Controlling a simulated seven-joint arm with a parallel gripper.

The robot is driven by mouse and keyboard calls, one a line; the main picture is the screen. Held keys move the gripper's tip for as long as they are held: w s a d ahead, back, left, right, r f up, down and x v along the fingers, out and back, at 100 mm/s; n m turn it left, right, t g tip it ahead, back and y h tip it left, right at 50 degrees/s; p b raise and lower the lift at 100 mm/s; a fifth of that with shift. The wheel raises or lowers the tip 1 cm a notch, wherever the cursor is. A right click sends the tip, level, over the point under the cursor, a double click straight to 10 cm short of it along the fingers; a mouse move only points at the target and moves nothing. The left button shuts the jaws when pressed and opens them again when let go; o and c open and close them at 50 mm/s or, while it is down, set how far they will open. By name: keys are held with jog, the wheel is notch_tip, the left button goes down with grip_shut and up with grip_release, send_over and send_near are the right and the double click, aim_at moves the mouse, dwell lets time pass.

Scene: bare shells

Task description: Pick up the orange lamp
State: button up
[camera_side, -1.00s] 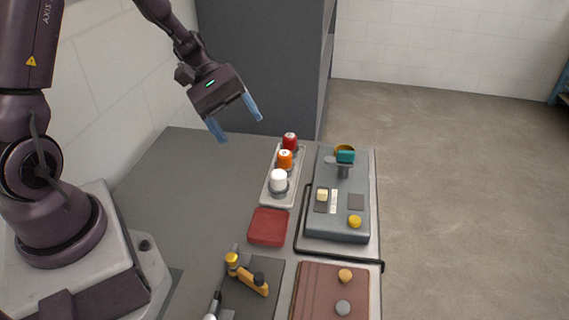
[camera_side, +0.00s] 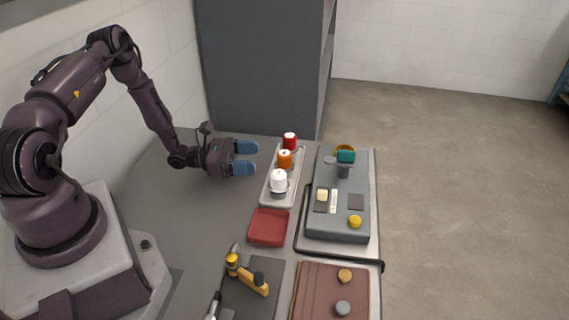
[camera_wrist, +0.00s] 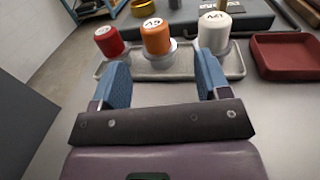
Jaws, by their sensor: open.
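The orange lamp (camera_side: 284,158) stands upright in the middle of a narrow grey tray (camera_side: 268,196), between a red lamp (camera_side: 290,141) and a white lamp (camera_side: 279,180). My gripper (camera_side: 245,158) is low over the table, left of the tray, with its blue fingers pointing toward the lamps. In the wrist view the orange lamp (camera_wrist: 156,36) is straight ahead, beyond and between the open fingertips (camera_wrist: 160,72). It has a white top with dark marks. The gripper is empty and apart from the lamp.
The red lamp (camera_wrist: 109,41) and white lamp (camera_wrist: 214,32) stand close on either side. A red dish (camera_side: 268,227) sits in front of the tray. A grey device (camera_side: 335,232) lies right of it. The table left of the tray is clear.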

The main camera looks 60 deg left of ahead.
aim_at(285, 153)
jog(key=x, duration=0.9)
jog(key=shift+w+a, duration=0.2)
jog(key=shift+a, duration=0.1)
jog(key=shift+c, duration=0.4)
jog(key=c, duration=0.9)
